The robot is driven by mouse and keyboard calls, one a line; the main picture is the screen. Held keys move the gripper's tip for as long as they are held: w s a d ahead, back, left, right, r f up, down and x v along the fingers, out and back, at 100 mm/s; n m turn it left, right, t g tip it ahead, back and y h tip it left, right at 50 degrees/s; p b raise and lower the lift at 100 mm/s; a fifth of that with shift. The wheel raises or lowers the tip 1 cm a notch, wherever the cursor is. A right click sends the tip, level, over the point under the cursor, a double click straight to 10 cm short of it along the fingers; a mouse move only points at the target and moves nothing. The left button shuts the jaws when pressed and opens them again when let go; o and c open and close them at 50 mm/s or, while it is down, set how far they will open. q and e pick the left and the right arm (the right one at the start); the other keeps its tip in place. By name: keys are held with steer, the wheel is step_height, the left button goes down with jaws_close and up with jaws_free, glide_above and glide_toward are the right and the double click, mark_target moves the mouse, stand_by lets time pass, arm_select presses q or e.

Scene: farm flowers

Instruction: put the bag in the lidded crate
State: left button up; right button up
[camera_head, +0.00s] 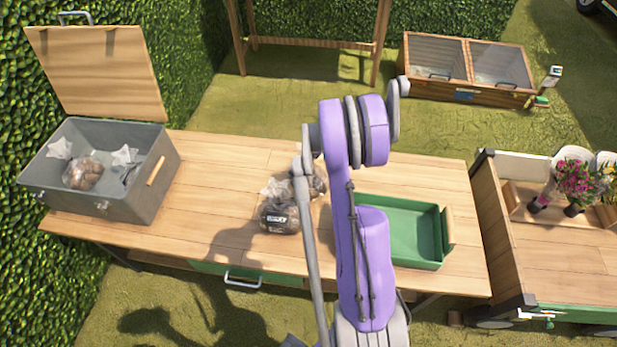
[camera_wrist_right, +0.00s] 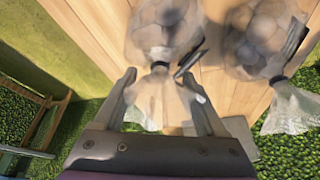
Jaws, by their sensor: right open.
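The lidded crate (camera_head: 130,198) is a grey box at the left end of the table. Its wooden lid (camera_head: 100,72) stands open, and a bag of brown bulbs (camera_head: 84,174) lies inside. Two clear bags of dark, round contents are on the table: one with a dark label (camera_head: 280,218), and another (camera_head: 318,184) behind it, partly hidden by my purple right arm. In the right wrist view, my right gripper (camera_wrist_right: 160,82) is open, with its fingers on either side of the tied neck of one bag (camera_wrist_right: 160,28). The other bag (camera_wrist_right: 262,42) is just to the right. My left gripper is not in view.
A green tray (camera_head: 405,258) sits right of my arm on the wooden table (camera_head: 215,160). The table top between the crate and the bags is clear. A cart with potted flowers (camera_head: 575,185) stands at the right, and a glazed wooden box (camera_head: 465,95) on the grass behind.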

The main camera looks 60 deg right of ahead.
steer(key=shift+w+f, duration=0.25)
steer(key=shift+f, duration=0.45)
jaws_close()
stand_by(0.9)
